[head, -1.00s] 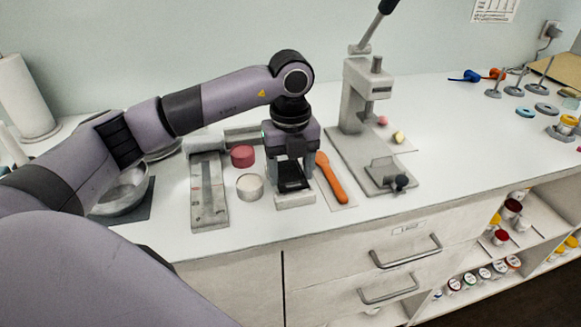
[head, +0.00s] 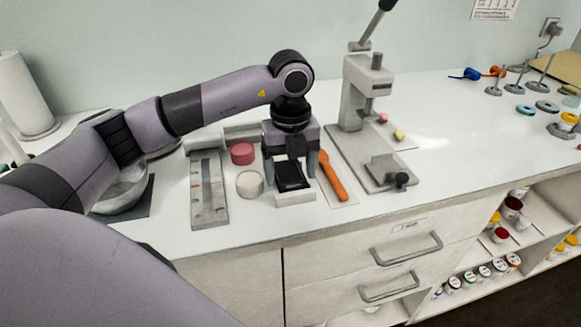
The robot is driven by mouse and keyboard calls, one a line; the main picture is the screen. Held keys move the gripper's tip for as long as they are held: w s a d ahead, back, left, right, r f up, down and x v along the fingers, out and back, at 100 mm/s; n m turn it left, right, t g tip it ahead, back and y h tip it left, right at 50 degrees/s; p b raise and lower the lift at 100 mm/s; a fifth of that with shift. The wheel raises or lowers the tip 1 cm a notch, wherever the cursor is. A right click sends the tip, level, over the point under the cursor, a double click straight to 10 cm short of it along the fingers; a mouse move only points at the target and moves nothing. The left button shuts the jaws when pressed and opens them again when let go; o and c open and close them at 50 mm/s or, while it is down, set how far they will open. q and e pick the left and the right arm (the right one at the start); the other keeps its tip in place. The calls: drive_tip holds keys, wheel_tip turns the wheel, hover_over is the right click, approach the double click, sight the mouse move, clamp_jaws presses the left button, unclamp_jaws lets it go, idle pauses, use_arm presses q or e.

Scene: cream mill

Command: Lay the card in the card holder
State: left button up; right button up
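The black card (head: 291,178) leans back in the pale card holder (head: 295,200) on the white counter. The holder's front edge shows below the card; its back is hidden under my gripper. My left gripper (head: 291,172) is directly above and around the card, pointing down. Its two fingers are spread wide, one on each side of the card, with visible gaps between them and the card. My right gripper is not in view.
Left of the holder are a white round tub (head: 250,184), a pink puck (head: 242,153) and a grey scaled gauge (head: 208,190). An orange-handled tool (head: 333,177) lies close on the right, beside a lever press (head: 366,110).

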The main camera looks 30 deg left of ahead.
use_arm(q)
drive_tip(key=shift+o, duration=0.6)
drive_tip(key=shift+r, duration=0.15)
wheel_tip(320, 180, up, 7)
drive_tip(key=shift+f, duration=0.1)
drive_tip(key=shift+s, duration=0.1)
